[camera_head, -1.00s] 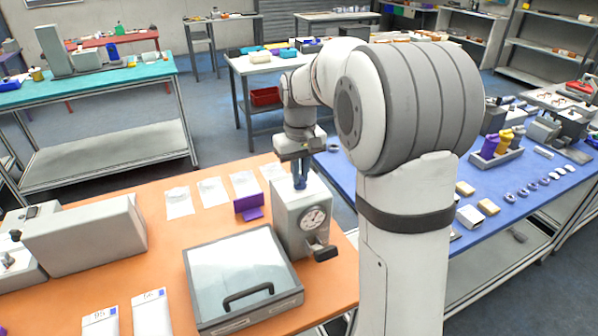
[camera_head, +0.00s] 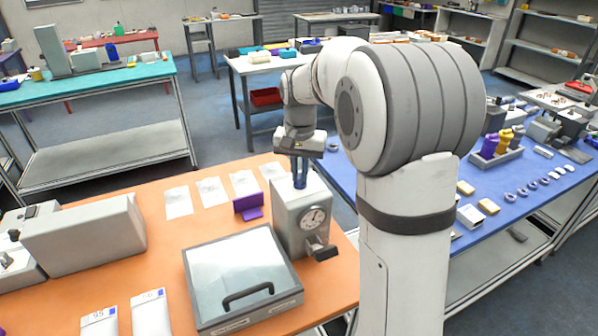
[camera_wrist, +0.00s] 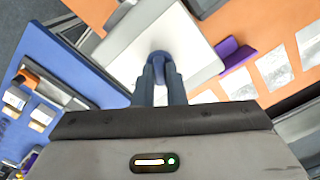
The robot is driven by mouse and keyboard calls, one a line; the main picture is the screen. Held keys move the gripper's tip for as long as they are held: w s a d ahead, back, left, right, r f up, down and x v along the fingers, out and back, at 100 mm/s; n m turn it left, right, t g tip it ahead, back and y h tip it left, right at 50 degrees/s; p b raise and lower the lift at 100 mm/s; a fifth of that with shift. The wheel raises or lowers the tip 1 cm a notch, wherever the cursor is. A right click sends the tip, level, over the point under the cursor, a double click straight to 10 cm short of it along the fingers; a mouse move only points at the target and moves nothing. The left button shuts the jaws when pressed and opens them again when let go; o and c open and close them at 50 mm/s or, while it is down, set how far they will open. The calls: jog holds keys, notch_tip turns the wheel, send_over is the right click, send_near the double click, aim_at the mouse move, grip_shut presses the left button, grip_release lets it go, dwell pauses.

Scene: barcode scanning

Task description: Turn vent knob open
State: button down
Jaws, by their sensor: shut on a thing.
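A pale grey box with a round dial (camera_head: 314,217) on its front stands on the orange table. A blue knob (camera_wrist: 159,57) sits on top of this box (camera_wrist: 148,38). My gripper (camera_head: 300,182) points straight down over the box top, and its fingers are shut on the knob. In the wrist view my gripper (camera_wrist: 160,68) has one finger on each side of the knob, and the knob's upper rim shows between and beyond the fingertips. The knob is mostly hidden by the fingers in the head view.
A grey case with a glass lid (camera_head: 240,270) stands in front of the box. A purple stand (camera_head: 249,206) is close to the box's left. White sheets (camera_head: 210,191) lie behind, and a blue table (camera_head: 480,215) is at the right.

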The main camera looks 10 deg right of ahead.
aim_at(300, 175)
jog(key=m, duration=0.5)
jog(key=shift+m, duration=0.3)
jog(key=m, duration=0.4)
jog(key=shift+m, duration=0.7)
jog(key=c, duration=1.5)
grip_release()
jog(key=shift+r, duration=0.1)
notch_tip(300, 175, up, 8)
jog(key=shift+f+b, duration=0.2)
jog(key=shift+b, duration=0.35)
